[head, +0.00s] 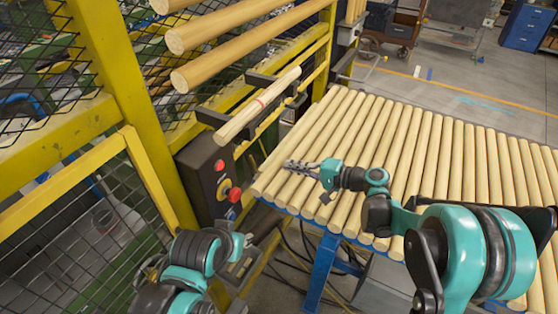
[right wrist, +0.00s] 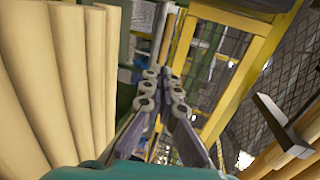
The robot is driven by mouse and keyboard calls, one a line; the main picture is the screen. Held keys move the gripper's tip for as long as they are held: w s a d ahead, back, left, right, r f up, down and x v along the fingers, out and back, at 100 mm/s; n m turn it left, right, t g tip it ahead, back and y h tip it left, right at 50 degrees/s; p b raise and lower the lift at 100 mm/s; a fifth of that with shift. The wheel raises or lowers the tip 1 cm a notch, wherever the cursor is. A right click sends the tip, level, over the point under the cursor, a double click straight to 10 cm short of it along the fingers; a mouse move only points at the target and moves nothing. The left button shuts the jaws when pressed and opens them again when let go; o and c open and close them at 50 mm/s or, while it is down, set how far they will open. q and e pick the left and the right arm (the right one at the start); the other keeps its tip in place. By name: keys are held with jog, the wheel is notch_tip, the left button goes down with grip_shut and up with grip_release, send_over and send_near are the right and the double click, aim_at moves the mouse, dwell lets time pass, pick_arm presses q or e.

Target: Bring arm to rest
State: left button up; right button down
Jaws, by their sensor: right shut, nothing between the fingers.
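My right arm reaches in from the right in the head view. Its gripper (head: 290,165) is shut and empty, just above the left end of the row of wooden rods. In the right wrist view the same gripper (right wrist: 162,78) shows its two fingers together at the tips, with nothing between them. My left arm shows at the bottom of the head view beside the yellow frame. Its gripper (head: 242,262) is small and partly hidden, and I cannot tell whether it is open or shut.
Wooden rods (head: 440,160) lie side by side on a blue-framed table (head: 322,270). A control box with a red button (head: 235,194) is fixed to the yellow mesh fence (head: 105,75). Open floor lies behind the table.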

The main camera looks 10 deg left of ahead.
jog(key=shift+s+d+f, duration=0.1)
jog(key=shift+d, duration=0.1)
jog(key=shift+s+d, duration=0.15)
jog(key=s+d+f+n+t+h+b, duration=0.1)
jog(key=s+d+f+h+b, duration=0.3)
jog(key=s+d+h, duration=0.3)
jog(key=s+d+f+n+t+h+b, duration=0.1)
jog(key=s+d+f+h+b, duration=0.3)
jog(key=s+d, duration=1.3)
notch_tip(320, 180, down, 2)
jog(key=d+n+h, duration=0.1)
jog(key=h, duration=0.2)
jog(key=shift+f+n+h, duration=0.25)
jog(key=shift+n+h, duration=0.05)
